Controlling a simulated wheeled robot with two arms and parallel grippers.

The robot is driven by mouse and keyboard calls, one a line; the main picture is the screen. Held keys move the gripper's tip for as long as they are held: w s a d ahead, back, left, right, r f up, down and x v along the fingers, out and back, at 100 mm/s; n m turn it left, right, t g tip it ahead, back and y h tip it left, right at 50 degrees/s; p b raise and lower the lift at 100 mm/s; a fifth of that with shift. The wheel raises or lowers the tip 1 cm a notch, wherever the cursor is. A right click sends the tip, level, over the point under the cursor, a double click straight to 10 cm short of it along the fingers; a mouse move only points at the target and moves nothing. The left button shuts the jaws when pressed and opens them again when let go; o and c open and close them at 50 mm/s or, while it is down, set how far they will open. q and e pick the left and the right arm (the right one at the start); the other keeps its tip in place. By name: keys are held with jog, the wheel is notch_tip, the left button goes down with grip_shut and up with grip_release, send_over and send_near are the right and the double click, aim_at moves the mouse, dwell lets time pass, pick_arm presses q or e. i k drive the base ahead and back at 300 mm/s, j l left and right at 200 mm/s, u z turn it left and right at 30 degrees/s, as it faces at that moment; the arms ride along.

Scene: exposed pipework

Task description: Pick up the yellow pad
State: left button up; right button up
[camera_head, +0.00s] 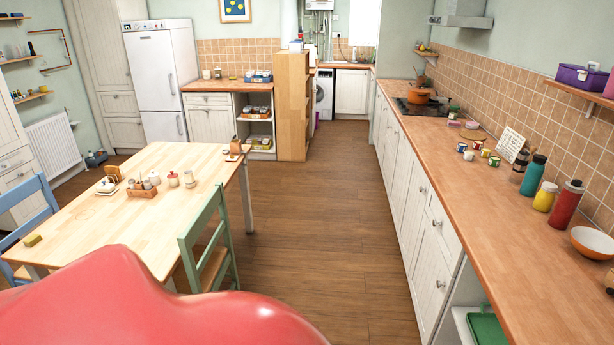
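A small yellow-olive pad (32,240) lies flat near the left edge of the wooden table (120,215), close to the blue chair. It is small in the picture, so its detail is hard to tell. Nothing touches it from above. Neither of my grippers shows in the head view.
A blue chair (28,205) stands at the table's left end and a green chair (205,240) at its near right side. Jars and a wooden caddy (143,190) stand on the table. The floor (310,220) between table and right counter is clear.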

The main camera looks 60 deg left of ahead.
aim_at(32, 240)
jog(key=u, duration=3.7)
jog(key=i, duration=0.2)
jog(key=j+z, duration=0.05)
